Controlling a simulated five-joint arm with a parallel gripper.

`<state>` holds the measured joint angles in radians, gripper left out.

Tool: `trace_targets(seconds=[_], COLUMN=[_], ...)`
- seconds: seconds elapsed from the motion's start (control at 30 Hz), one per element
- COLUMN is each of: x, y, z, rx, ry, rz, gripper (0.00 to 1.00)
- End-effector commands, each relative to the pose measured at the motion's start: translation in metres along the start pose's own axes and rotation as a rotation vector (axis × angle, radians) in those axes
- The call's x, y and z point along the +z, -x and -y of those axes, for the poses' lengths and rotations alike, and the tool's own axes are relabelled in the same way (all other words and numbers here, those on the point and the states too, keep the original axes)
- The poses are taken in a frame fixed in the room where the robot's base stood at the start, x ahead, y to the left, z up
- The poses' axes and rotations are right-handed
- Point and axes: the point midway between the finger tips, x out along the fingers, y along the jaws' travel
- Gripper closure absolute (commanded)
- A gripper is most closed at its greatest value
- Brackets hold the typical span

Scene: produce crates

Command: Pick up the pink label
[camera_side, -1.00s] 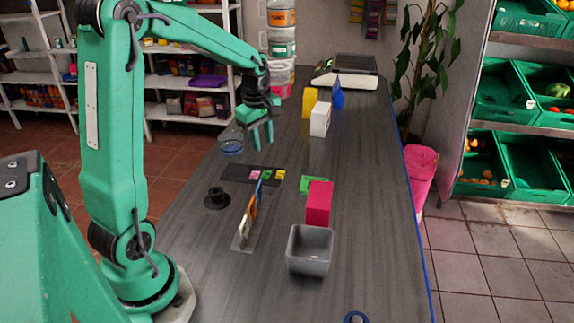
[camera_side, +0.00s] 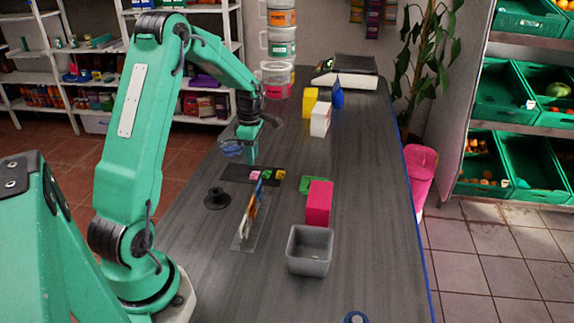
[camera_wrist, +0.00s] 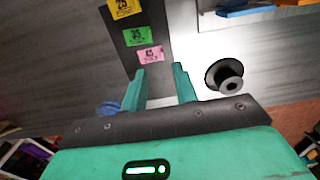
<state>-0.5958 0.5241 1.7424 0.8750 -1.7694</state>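The pink label (camera_side: 254,175) lies on a dark strip (camera_side: 233,173) on the counter, beside a green label (camera_side: 267,175) and a yellow label (camera_side: 280,174). In the wrist view the pink label (camera_wrist: 151,54) is flat, just beyond my fingertips and nearer the left finger. The green label (camera_wrist: 138,37) and yellow label (camera_wrist: 124,7) lie farther along the strip. My gripper (camera_wrist: 159,70) is open and empty, its two fingers apart. In the side view my gripper (camera_side: 251,160) points down just above and behind the pink label, with no contact visible.
A black round holder (camera_side: 216,198) stands near the strip, and a blue dish (camera_side: 231,147) is close behind my gripper. The counter's right side is mostly clear.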

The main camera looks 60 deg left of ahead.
Motion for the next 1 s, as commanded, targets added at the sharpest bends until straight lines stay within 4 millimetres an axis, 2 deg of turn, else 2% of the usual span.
trace_targets(seconds=[0.1, 0.47, 0.8, 1.0], x=[0.0, 0.0, 0.001, 0.001], y=[-0.009, -0.018, -0.055, -0.064], z=[0.001, 0.002, 0.004, 0.004], rx=[-0.003, -0.002, -0.002, 0.0], ry=[-0.001, -0.002, -0.002, -0.002], rz=[-0.001, 0.0, 0.0, 0.0], gripper=[0.71, 0.71, 0.71, 0.71])
